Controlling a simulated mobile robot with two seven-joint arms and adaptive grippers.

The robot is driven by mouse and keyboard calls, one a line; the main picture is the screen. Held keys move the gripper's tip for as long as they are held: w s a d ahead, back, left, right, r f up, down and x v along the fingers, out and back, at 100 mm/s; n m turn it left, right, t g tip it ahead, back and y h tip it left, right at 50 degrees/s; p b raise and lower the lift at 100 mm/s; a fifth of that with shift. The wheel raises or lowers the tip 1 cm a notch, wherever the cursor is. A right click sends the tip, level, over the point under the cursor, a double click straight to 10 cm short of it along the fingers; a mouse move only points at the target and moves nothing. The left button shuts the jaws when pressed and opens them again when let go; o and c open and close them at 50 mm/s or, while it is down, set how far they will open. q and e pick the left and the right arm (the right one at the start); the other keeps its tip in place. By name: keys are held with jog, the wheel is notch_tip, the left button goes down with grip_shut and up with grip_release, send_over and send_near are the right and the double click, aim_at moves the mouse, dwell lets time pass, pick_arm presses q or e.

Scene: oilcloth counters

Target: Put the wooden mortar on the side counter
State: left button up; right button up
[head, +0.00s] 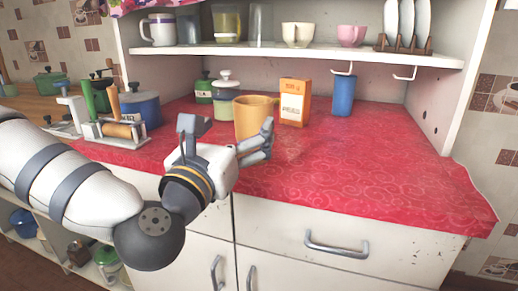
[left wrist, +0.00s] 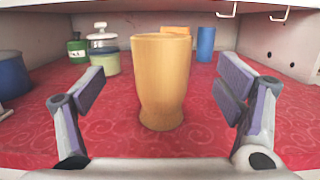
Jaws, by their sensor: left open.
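The wooden mortar (head: 255,110) is a tan, cup-shaped vessel standing upright on the red oilcloth counter (head: 360,170). In the left wrist view the mortar (left wrist: 160,80) stands in the middle, between and beyond the fingers, with clear gaps on both sides. My left gripper (head: 228,139) is open and empty at the counter's front edge, just in front of the mortar. Its two fingers (left wrist: 158,100) show spread apart in the left wrist view. The gripper hides the mortar's lower part in the head view. My right gripper is not in view.
An orange box (head: 294,102) and a blue cup (head: 343,95) stand behind right of the mortar. A white-lidded jar (head: 226,97) and a green jar (head: 204,87) stand behind left. A utensil rack (head: 110,130) is at left. A shelf (head: 300,52) hangs above. The counter's right is clear.

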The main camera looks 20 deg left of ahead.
aim_at(259, 99)
pick_arm(q)
jog(key=w, duration=0.3)
jog(key=w+r, duration=0.1)
jog(key=w, duration=0.4)
jog(key=shift+w+d+r, duration=0.2)
jog(key=shift+w+d, duration=0.1)
jog(key=c, duration=1.9)
jog(key=shift+r, duration=0.15)
jog(key=shift+c, duration=0.4)
